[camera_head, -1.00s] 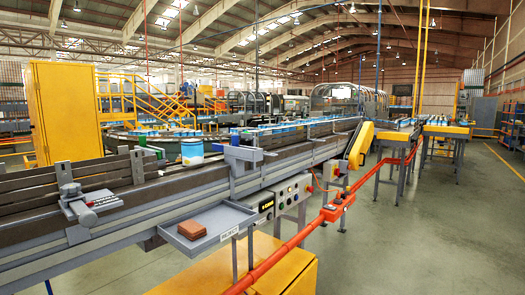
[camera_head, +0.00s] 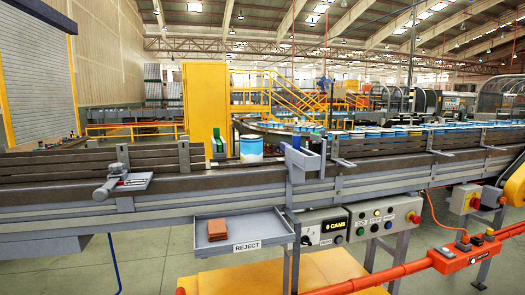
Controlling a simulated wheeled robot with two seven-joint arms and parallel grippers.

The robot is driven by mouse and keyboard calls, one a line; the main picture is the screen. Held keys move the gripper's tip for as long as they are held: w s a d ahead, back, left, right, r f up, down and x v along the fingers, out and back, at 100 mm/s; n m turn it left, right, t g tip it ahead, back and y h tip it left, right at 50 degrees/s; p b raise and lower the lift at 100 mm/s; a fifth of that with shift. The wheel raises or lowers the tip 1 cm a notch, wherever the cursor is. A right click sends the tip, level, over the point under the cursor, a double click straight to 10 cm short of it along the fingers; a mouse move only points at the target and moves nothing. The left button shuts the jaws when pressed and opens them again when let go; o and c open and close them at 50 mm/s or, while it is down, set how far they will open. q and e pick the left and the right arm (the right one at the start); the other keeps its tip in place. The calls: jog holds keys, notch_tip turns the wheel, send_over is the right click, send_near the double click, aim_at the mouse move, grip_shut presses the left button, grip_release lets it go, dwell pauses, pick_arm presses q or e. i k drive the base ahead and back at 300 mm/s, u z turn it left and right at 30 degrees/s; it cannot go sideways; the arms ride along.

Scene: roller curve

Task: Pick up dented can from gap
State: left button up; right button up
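A white and blue can (camera_head: 251,150) stands upright on the conveyor near a break in the wooden guard rails. Whether it is dented cannot be told at this size. A grey bracket (camera_head: 303,155) stands just to its right, and a green piece (camera_head: 217,144) is to its left. Neither of my grippers shows in the head view.
A grey reject tray (camera_head: 262,222) with reddish-brown blocks (camera_head: 217,230) hangs in front of the conveyor (camera_head: 120,200). A clamp-like fixture (camera_head: 122,182) sits on the near rail at left. Control boxes (camera_head: 385,216), a red rail (camera_head: 400,272) and a yellow platform (camera_head: 250,280) are in front.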

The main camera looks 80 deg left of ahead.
aim_at(252, 145)
jog(key=u, duration=0.55)
jog(key=i, duration=0.9)
jog(key=u, duration=1.5)
jog(key=i, duration=0.45)
jog(key=u, duration=0.35)
